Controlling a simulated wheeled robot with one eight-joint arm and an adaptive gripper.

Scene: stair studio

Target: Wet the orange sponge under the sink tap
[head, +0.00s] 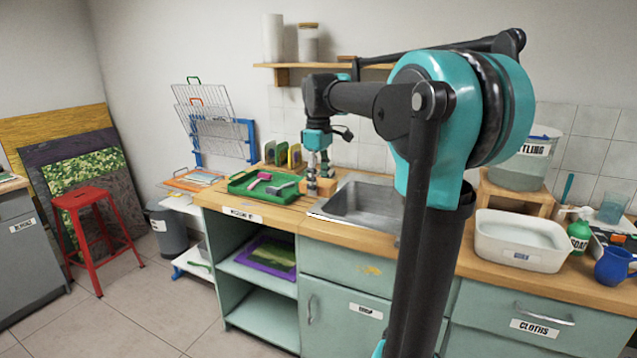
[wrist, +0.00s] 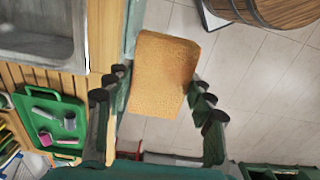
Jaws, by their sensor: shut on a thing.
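The orange sponge (wrist: 163,62) is a thick block, held between the two dark fingers of my gripper (wrist: 158,84) in the wrist view. In the head view my gripper (head: 318,168) points down beside the left end of the sink, with the sponge (head: 323,187) low at its fingertips. The steel sink basin (head: 362,203) is set in the wooden counter. Its corner also shows at the upper left of the wrist view (wrist: 42,45). In the wrist view the sponge appears over the floor, just off the counter edge. I cannot make out the tap; my arm covers part of the sink.
A green tray (head: 243,190) with brayers lies left of the sink. A white tub (head: 520,240), a green soap bottle (head: 579,236) and a blue jug (head: 613,267) stand on the right counter. A red stool (head: 88,235) stands on the floor at left.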

